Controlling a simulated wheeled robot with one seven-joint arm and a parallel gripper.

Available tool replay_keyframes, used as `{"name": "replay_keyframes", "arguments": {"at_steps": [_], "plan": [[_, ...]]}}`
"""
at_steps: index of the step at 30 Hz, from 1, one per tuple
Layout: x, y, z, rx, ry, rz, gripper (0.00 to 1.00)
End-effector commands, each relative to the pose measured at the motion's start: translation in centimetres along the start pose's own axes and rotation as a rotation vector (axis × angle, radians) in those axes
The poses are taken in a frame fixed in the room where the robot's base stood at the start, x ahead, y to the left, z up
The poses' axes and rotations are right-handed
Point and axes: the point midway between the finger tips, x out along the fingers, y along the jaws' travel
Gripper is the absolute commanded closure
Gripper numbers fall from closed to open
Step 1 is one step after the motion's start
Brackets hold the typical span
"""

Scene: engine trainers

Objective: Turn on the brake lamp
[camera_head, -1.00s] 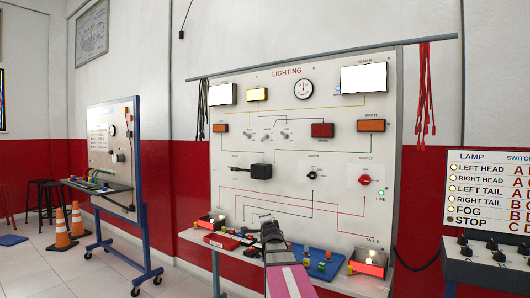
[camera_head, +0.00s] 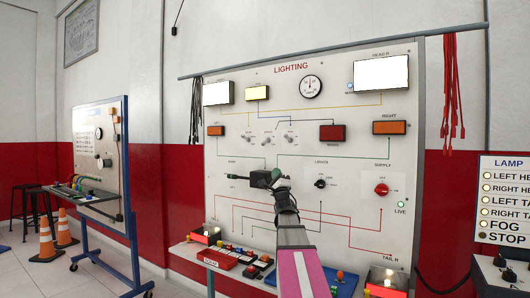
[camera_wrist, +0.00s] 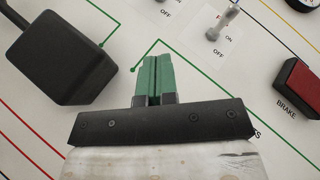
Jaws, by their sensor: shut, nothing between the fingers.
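The brake lamp (camera_head: 332,132) is a dark red, unlit block on the lighting board (camera_head: 230,240); it also shows in the wrist view (camera_wrist: 301,88) at the right edge, labelled BRAKE. Several small toggle switches (camera_head: 268,139) sit left of it. One toggle (camera_wrist: 222,25) with ON and OFF marks shows at the top of the wrist view. My gripper (camera_head: 277,184) is before the board, beside the black stalk box (camera_head: 260,179). In the wrist view its green fingers (camera_wrist: 154,75) are shut and empty, below the toggles and right of the black box (camera_wrist: 62,55).
The supply knob (camera_head: 382,189) is red, with a green LIVE light (camera_head: 401,204). A black knob (camera_head: 320,184) sits right of my gripper. A bench with small parts (camera_head: 240,262) stands below the board. A lamp chart (camera_head: 505,200) shows STOP dark.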

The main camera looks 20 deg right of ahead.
Motion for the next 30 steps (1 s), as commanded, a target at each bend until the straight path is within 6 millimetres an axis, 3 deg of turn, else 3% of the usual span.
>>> {"name": "replay_keyframes", "arguments": {"at_steps": [11, 27, 30], "plan": [[0.8, 0.1, -0.1, -0.001, 0.001, 0.001, 1.0], [10.3, 0.2, -0.2, -0.002, 0.001, 0.001, 1.0], [11.2, 0.1, 1.0, -0.001, 0.0, 0.0, 1.0]]}}
